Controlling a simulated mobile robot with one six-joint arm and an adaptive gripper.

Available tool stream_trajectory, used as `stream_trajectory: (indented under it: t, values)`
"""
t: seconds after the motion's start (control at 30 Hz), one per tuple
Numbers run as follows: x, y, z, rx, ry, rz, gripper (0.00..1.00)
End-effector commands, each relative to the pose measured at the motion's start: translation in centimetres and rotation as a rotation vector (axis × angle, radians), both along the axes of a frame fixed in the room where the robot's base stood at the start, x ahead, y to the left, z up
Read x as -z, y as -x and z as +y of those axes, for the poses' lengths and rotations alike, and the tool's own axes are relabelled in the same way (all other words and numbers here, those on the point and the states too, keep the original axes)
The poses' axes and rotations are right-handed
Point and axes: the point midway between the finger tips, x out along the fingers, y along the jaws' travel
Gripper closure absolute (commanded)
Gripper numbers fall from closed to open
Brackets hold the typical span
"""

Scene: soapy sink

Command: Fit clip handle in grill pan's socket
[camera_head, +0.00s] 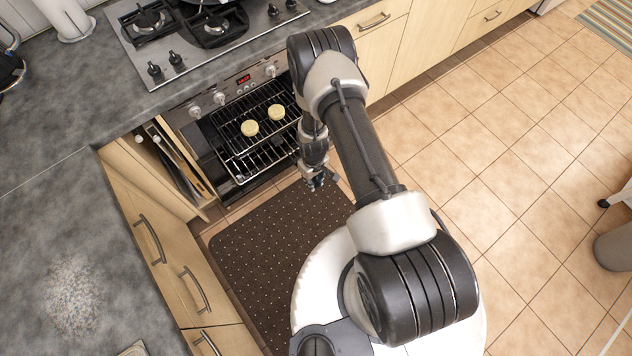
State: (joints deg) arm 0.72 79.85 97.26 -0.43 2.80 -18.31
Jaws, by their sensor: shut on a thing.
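The grill pan (232,146), seen as a dark tray with a wire grid, juts from the open oven. Two pale round pieces of food (249,128) (277,112) lie on its grid. I cannot make out its socket; my arm covers the right side of the oven opening. My gripper (319,183) points down in front of the oven, to the right of and nearer than the pan, apart from it. It is shut on a small dark thing, likely the clip handle, which I can hardly tell from the dark fingers.
A second wire rack (265,161) shows below the pan. A dotted dark mat (270,240) covers the floor before the oven. A narrow pull-out with trays (175,165) stands open at left. The hob (200,30) is above. Tiled floor at right (510,180) is mostly clear.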

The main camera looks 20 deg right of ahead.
Motion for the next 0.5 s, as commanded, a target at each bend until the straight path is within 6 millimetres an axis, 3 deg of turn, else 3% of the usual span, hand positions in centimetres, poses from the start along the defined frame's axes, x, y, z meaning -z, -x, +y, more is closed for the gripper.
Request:
stream_trajectory:
  t: [0.5]
  values:
    - [3.1, -2.6, 0.9, 0.000, 0.000, -0.001, 1.00]
